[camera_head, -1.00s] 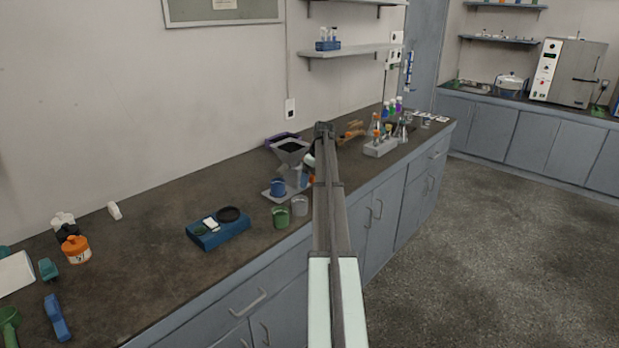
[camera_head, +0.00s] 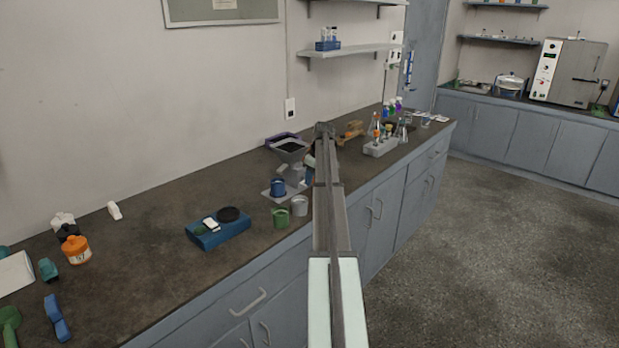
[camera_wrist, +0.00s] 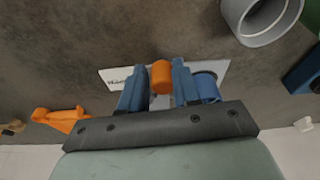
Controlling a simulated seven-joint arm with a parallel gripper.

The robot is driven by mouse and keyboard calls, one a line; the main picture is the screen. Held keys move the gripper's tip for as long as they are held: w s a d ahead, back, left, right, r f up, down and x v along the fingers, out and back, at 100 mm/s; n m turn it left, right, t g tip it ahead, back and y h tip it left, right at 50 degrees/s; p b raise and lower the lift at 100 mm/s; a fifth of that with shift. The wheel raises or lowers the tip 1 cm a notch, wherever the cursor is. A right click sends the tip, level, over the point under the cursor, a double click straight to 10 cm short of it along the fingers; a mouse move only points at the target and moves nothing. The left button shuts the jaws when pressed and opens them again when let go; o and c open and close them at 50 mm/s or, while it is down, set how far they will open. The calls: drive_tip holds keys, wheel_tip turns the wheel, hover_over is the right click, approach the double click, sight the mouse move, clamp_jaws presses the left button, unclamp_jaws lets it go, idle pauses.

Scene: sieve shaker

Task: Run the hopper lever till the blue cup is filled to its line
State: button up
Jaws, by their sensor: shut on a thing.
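The grey hopper (camera_head: 291,152) stands on the bench with dark material in its top. The blue cup (camera_head: 278,188) is upright on the hopper's base plate (camera_head: 267,194), below the spout. In the wrist view the blue cup (camera_wrist: 208,88) is partly hidden behind one finger. My gripper (camera_wrist: 159,72) is shut on the orange lever knob (camera_wrist: 161,77), with one blue finger on each side. In the head view my arm covers the lever and most of the gripper (camera_head: 309,177). The fill level and line in the cup cannot be made out.
A grey cup (camera_head: 299,206) and a green cup (camera_head: 280,217) stand in front of the hopper, near the bench edge. A blue scale (camera_head: 218,235) is to the left. A rack with flasks (camera_head: 380,147) is to the right. The bench behind the scale is clear.

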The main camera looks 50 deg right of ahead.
idle(0.4)
drive_tip(key=shift+s+d, duration=0.25)
drive_tip(key=shift+d, duration=0.95)
drive_tip(key=shift+c, duration=0.6)
drive_tip(key=shift+d, duration=0.3)
drive_tip(key=shift+a, duration=0.1)
idle(3.3)
drive_tip(key=shift+a, duration=0.5)
drive_tip(key=shift+s, duration=0.1)
idle(1.5)
